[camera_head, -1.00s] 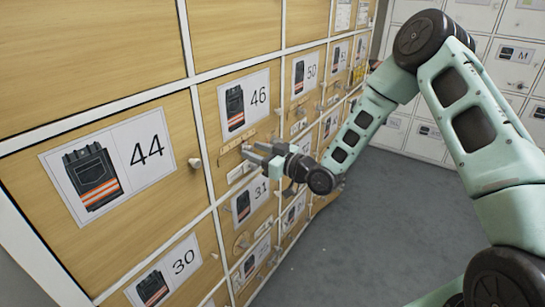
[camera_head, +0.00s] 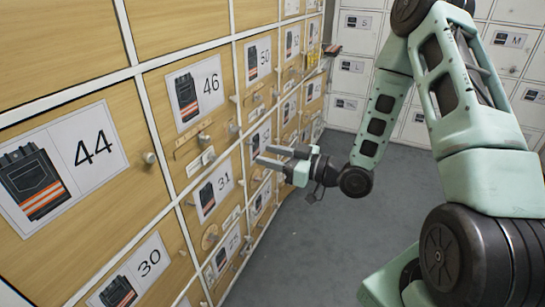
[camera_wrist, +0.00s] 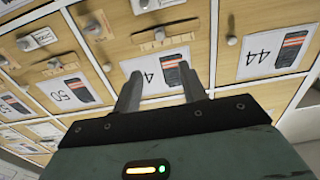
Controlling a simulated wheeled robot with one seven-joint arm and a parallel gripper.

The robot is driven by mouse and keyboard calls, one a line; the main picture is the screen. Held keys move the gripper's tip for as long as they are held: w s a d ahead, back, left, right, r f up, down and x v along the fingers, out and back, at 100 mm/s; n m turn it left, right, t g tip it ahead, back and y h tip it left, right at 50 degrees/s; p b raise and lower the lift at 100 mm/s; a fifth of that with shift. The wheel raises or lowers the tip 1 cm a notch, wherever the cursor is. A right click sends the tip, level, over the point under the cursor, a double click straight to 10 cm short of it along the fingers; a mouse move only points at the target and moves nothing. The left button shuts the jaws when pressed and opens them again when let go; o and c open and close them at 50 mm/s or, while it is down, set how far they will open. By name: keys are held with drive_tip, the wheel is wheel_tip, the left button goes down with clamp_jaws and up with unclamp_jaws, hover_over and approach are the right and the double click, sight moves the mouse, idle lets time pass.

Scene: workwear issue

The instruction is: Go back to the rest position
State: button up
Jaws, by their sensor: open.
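My gripper (camera_head: 278,157) is open and empty in the head view, in front of the wooden locker fronts, between the doors marked 46 (camera_head: 197,92) and 31 (camera_head: 214,190) in height. Its fingers point left toward the lockers, and I see no contact with them. In the wrist view my gripper (camera_wrist: 158,90) shows two spread grey fingers with nothing between them. The door label 44 (camera_wrist: 275,53) is to their right there, and another label with a trousers picture (camera_wrist: 158,74) is behind them.
The wooden locker wall (camera_head: 75,97) fills the left, with small round knobs (camera_head: 149,158) sticking out. White lockers (camera_head: 350,66) stand at the back. The grey floor (camera_head: 300,240) right of the wooden lockers is clear.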

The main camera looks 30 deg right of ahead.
idle(0.5)
drive_tip(key=s+a+r+n+g+h+p, duration=0.1)
drive_tip(key=s+a+r+g+h+p, duration=0.15)
drive_tip(key=a+g, duration=0.2)
drive_tip(key=s+a+r+n+g+h+p, duration=0.1)
drive_tip(key=a+r+g+h+p, duration=0.15)
drive_tip(key=a, duration=0.35)
drive_tip(key=s+a+r+g+h+p, duration=0.1)
drive_tip(key=s+r+g+p, duration=0.1)
drive_tip(key=s, duration=0.5)
drive_tip(key=s+a+r+m+g+h+p, duration=0.1)
drive_tip(key=s+a+r+g+h, duration=0.1)
drive_tip(key=s+r, duration=0.3)
drive_tip(key=s+a+r+g+h+p, duration=0.1)
drive_tip(key=s+r+g+h+p, duration=0.1)
drive_tip(key=s, duration=0.9)
wheel_tip(320, 180, up, 2)
drive_tip(key=shift+a+r+m+g+p, duration=0.2)
drive_tip(key=shift+m+g+p, duration=0.15)
drive_tip(key=shift+g, duration=0.45)
